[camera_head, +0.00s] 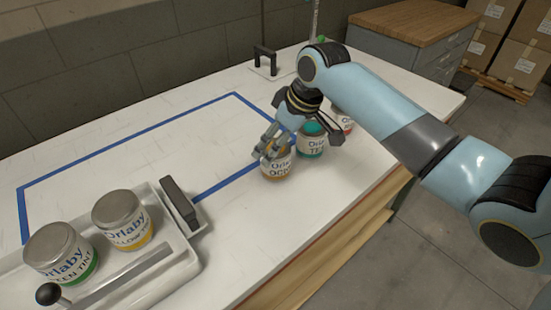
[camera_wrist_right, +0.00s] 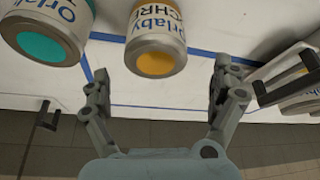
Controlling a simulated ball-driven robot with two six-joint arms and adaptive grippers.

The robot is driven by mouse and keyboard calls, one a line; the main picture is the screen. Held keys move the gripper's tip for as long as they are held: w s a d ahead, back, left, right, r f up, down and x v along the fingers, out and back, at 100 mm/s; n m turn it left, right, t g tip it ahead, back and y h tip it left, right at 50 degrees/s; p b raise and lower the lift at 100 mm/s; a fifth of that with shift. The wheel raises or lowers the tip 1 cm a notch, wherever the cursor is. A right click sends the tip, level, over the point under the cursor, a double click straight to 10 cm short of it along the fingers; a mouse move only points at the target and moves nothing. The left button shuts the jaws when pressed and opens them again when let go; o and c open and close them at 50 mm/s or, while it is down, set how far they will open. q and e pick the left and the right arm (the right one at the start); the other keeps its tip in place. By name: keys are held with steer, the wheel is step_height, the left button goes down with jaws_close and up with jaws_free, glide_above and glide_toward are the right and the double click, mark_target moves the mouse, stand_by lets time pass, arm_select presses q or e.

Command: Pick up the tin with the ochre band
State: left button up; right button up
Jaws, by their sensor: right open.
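The tin with the ochre band (camera_head: 280,171) stands upright on the white table near its front edge. It also shows in the right wrist view (camera_wrist_right: 157,48), at top centre, its ochre end towards the camera. My right gripper (camera_head: 270,146) is open at this tin, its fingers covering part of the tin's top in the head view. In the right wrist view the fingers (camera_wrist_right: 162,82) are spread to either side, just short of the tin, with nothing between the tips. My left gripper is in neither view.
A teal-banded tin (camera_head: 311,142) stands close beside the ochre one, with a red-labelled tin (camera_head: 343,119) behind it. A tray (camera_head: 190,262) at lower left holds a green-banded tin (camera_head: 62,254) and a yellow-banded tin (camera_head: 124,221). The blue tape outline (camera_head: 130,136) encloses clear tabletop.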

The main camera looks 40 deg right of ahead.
steer(key=x, duration=0.4)
steer(key=shift+d+f, duration=0.15)
steer(key=shift+d, duration=0.1)
steer(key=shift+s, duration=0.1)
steer(key=c, duration=1.4)
steer(key=shift+o, duration=0.2)
